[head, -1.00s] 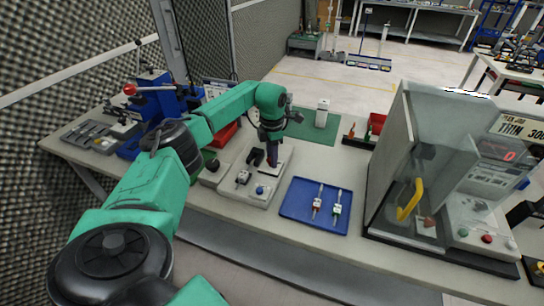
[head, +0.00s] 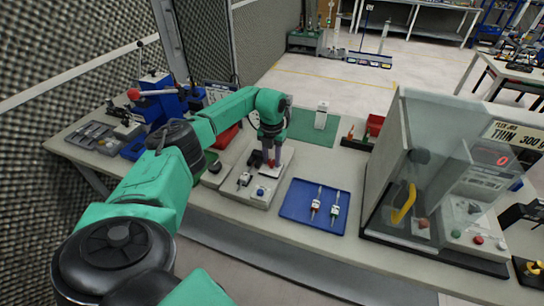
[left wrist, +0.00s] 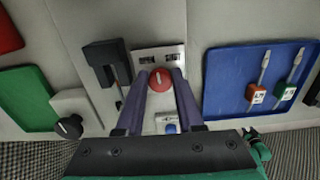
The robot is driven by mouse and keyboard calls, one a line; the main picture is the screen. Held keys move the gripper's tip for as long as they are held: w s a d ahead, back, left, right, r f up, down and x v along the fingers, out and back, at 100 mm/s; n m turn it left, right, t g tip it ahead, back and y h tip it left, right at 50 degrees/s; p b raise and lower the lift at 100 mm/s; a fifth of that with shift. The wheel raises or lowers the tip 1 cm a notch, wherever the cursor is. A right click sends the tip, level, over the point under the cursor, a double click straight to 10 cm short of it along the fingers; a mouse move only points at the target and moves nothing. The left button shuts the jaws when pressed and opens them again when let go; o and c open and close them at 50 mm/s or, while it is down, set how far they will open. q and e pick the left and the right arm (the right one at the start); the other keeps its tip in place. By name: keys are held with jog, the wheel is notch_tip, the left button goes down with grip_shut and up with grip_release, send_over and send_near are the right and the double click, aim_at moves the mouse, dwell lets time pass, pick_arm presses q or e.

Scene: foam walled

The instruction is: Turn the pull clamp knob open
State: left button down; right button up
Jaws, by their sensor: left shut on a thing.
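The red round knob (left wrist: 160,80) sits on a light metal plate in the left wrist view, with a pale mark on its face. Two small dark labels (left wrist: 159,58) lie beyond it, too small to read. My left gripper (left wrist: 161,77) points down at the knob, one finger on each side, shut on it. In the head view my left gripper (head: 271,163) stands over the pale fixture (head: 242,196) and hides most of the knob. A black clamp part (left wrist: 107,65) is left of the knob. A blue button (head: 261,191) is on the fixture's near side. My right gripper is not seen.
A blue tray (head: 294,213) with two small tools lies right of the fixture. A green mat (head: 302,127) and a white block (head: 321,115) are behind. A clear-fronted cabinet (head: 387,163) with a yellow handle stands farther right. Blue equipment (head: 160,100) is at left.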

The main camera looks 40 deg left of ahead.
aim_at(271, 160)
pick_arm(q)
jog(key=n, duration=0.2)
jog(key=n+p, duration=0.1)
jog(key=n, duration=0.1)
jog(key=shift+a+r+n, duration=0.1)
jog(key=shift+r+n, duration=0.1)
jog(key=shift+n, duration=0.1)
jog(key=shift+n+p, duration=0.75)
jog(key=shift+n, duration=0.85)
jog(key=c, duration=0.5)
grip_release()
jog(key=shift+f, duration=0.1)
notch_tip(271, 160, up, 15)
jog(key=b, duration=0.3)
jog(key=shift+f, duration=0.2)
